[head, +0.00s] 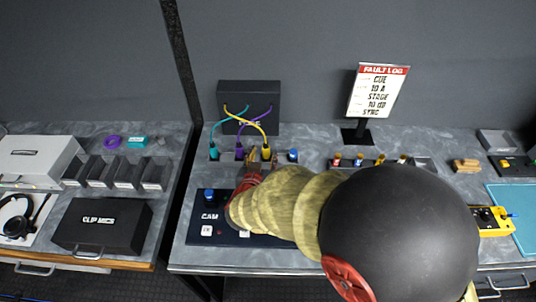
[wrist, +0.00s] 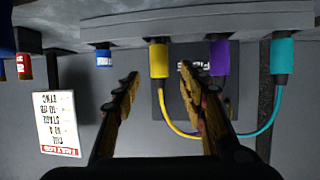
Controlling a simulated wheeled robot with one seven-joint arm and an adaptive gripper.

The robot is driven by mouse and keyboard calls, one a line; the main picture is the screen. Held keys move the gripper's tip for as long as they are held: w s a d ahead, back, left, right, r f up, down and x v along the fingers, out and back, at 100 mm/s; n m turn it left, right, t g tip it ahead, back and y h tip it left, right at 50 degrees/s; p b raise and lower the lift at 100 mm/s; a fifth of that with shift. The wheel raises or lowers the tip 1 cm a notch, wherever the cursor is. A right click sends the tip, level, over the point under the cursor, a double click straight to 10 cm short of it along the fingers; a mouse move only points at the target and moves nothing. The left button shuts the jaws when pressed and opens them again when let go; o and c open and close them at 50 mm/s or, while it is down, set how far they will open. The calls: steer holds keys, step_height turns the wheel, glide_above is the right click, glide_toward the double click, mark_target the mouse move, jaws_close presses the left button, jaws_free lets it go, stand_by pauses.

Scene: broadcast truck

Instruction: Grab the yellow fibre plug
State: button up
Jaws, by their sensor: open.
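The yellow fibre plug (wrist: 158,60) sits in the grey rail along the bench, with its yellow cable looping to the black box behind. In the head view the plug (head: 266,153) shows just past my gripper (head: 259,160), which partly hides it. In the wrist view my gripper (wrist: 158,77) is open, one finger on each side of the yellow plug's line. The plug is between the fingertips and slightly ahead of them, and I see no contact. The purple plug (wrist: 219,58) is close to the right finger, and the teal plug (wrist: 281,57) is further right.
A blue plug (head: 292,155) stands right of the yellow one. The black fibre box (head: 262,93) is behind, with teal and purple cables crossing nearby. The CAM panel (head: 209,217) lies in front. A fault log sign (head: 378,90) stands at the right.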

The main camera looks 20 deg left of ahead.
mark_target(265, 150)
steer(key=b+x, duration=0.2)
steer(key=x, duration=0.3)
steer(key=shift+w+f+b, duration=0.1)
steer(key=shift+w+b, duration=0.15)
steer(key=shift+b, duration=0.1)
steer(key=c, duration=0.3)
steer(key=c, duration=0.8)
